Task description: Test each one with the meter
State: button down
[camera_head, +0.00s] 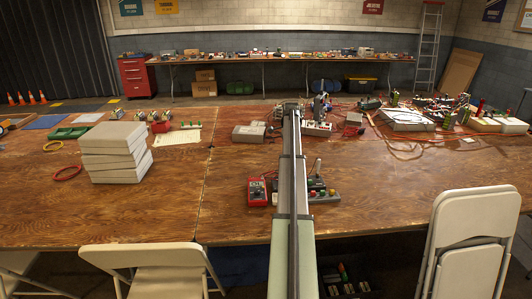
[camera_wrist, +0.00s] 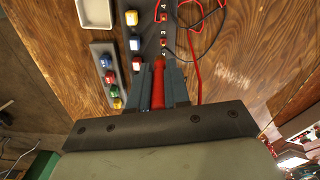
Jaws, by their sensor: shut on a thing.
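In the wrist view my gripper (camera_wrist: 158,68) is shut on a red test probe (camera_wrist: 158,92), its handle between the two dark fingers. The probe's tip points at a dark numbered panel (camera_wrist: 149,32); whether it touches is hidden. The panel has small red sockets (camera_wrist: 164,42) and coloured caps (camera_wrist: 134,44) along one side. A grey strip (camera_wrist: 98,53) with blue, red, yellow and green caps lies left of it. In the head view the red meter (camera_head: 258,192) is on the table left of my arm. Its display is too small to read. My gripper is not clear there.
Red and black leads (camera_wrist: 199,65) run beside the panel. A white tray (camera_wrist: 96,13) lies at the upper left. In the head view a stack of white boxes (camera_head: 115,152) stands left, and cable-strewn equipment (camera_head: 410,118) is at the right rear. The left table front is clear.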

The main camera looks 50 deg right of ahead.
jog(key=s+d+f+m, duration=0.1)
jog(key=s+d+m, duration=0.2)
jog(key=s+d, duration=0.3)
jog(key=shift+s+d+f+m, duration=0.15)
jog(key=shift+s+d+m, duration=0.15)
jog(key=shift+d, duration=0.35)
jog(key=shift+f, duration=0.15)
jog(key=shift+f, duration=2.85)
jog(key=shift+f, duration=0.9)
dwell(0.3)
jog(key=c, duration=1)
grip_release()
